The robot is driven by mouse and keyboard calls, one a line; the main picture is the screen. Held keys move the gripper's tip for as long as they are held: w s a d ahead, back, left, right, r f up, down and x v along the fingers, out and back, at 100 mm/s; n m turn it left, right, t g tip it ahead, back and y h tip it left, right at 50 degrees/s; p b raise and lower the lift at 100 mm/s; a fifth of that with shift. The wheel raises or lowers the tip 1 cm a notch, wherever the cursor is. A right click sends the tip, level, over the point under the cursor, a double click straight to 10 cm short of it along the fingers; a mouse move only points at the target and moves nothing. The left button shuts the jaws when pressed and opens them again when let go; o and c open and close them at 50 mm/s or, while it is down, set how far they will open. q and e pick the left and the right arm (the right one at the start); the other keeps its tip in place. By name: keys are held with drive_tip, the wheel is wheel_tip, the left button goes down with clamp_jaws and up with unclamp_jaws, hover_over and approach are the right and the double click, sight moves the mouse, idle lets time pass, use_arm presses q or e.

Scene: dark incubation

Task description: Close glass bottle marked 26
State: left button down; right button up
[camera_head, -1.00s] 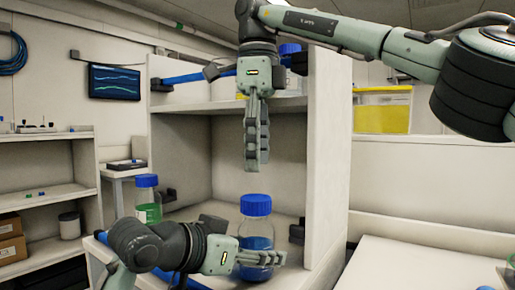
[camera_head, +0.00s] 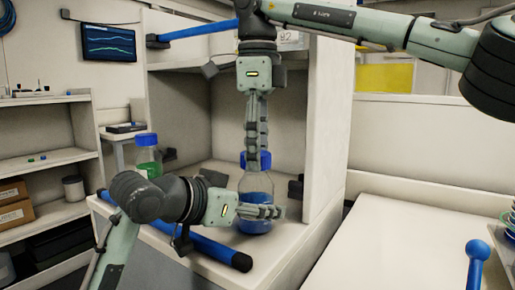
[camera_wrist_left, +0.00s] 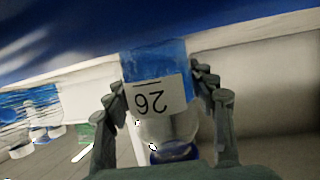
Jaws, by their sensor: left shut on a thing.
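The glass bottle (camera_head: 256,184) with blue liquid and a blue cap (camera_head: 265,158) stands upright on the lower shelf of the white cabinet. In the left wrist view the bottle's label (camera_wrist_left: 153,97) reads 26, upside down. My left gripper (camera_head: 282,212) reaches in from the left and is shut on the bottle's body. It also shows in the left wrist view (camera_wrist_left: 160,110), one finger on each side of the bottle. My right gripper (camera_head: 257,168) points straight down with its fingertips at the cap, partly hiding it. Its fingers overlap in this view, so their opening is unclear.
Another blue-capped bottle (camera_head: 148,156) with green liquid stands behind my left arm. Blue handle bars (camera_head: 215,250) run along the cabinet's front edge and top. The cabinet's right wall (camera_head: 328,140) is close to the bottle. A white worktop (camera_head: 400,235) lies at the right.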

drive_tip(key=c, duration=0.8)
drive_tip(key=shift+m, duration=0.4)
drive_tip(key=o, duration=1.4)
drive_tip(key=shift+c, duration=0.2)
drive_tip(key=shift+r, duration=0.15)
wheel_tip(320, 180, up, 7)
drive_tip(key=shift+r, duration=0.15)
